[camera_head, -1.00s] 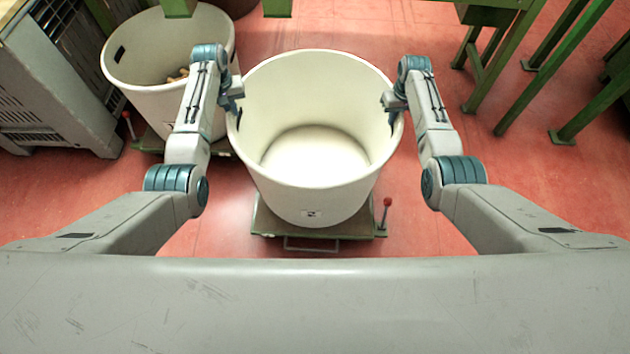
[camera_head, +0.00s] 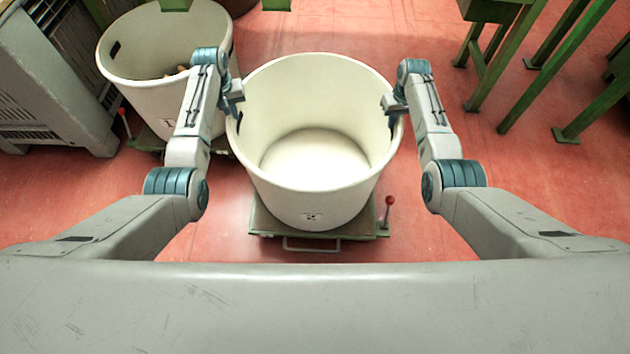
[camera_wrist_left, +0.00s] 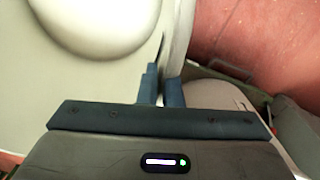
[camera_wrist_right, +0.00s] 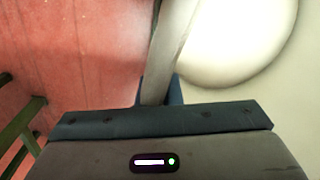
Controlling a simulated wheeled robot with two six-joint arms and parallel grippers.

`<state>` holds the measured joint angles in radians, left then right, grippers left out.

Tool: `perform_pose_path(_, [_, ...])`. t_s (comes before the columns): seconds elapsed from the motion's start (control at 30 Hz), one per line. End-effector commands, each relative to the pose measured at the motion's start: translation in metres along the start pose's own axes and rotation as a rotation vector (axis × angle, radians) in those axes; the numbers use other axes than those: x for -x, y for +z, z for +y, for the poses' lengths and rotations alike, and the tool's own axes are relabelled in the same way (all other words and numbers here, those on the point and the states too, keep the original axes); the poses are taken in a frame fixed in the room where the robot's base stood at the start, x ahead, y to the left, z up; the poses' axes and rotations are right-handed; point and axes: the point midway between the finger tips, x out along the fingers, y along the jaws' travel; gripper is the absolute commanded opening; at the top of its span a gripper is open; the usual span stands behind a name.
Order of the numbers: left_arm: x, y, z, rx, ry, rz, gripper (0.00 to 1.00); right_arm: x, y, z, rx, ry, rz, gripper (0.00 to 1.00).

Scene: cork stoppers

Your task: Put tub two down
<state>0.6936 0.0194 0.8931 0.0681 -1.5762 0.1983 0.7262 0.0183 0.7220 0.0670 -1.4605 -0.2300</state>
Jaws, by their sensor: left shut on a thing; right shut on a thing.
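A large white empty tub (camera_head: 315,205) is in the middle of the head view, upright, over a green wheeled dolly (camera_head: 265,222). I cannot tell whether its base touches the dolly. My left gripper (camera_head: 235,108) is shut on the tub's left wall at the rim. In the left wrist view the fingers (camera_wrist_left: 160,90) straddle the wall beside a dark handle slot. My right gripper (camera_head: 394,108) is shut on the right wall at the rim. In the right wrist view its fingers (camera_wrist_right: 158,92) straddle the wall, partly hidden by the gripper body.
A second white tub (camera_head: 150,88) with a few corks in it stands on another dolly at the upper left. A grey crate (camera_head: 55,90) is at the far left. Green metal legs (camera_head: 500,65) stand at the upper right. Red floor (camera_head: 440,105) is clear right of the tub.

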Motion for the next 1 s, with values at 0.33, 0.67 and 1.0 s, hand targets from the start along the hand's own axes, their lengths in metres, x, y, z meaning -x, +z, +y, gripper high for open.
perform_pose_path(0.33, [-0.008, 0.000, -0.001, 0.000, -0.001, 0.000, 0.27, -0.008, 0.000, 0.001, 0.000, 0.001, 0.000, 0.27])
perform_pose_path(0.67, [-0.001, -0.001, 0.000, 0.000, 0.000, 0.003, 0.27, -0.008, 0.000, 0.001, 0.000, 0.000, 0.000, 0.27])
perform_pose_path(1.0, [0.066, -0.001, -0.001, 0.000, 0.000, 0.005, 0.27, -0.008, 0.000, 0.000, 0.000, 0.000, 0.000, 0.27])
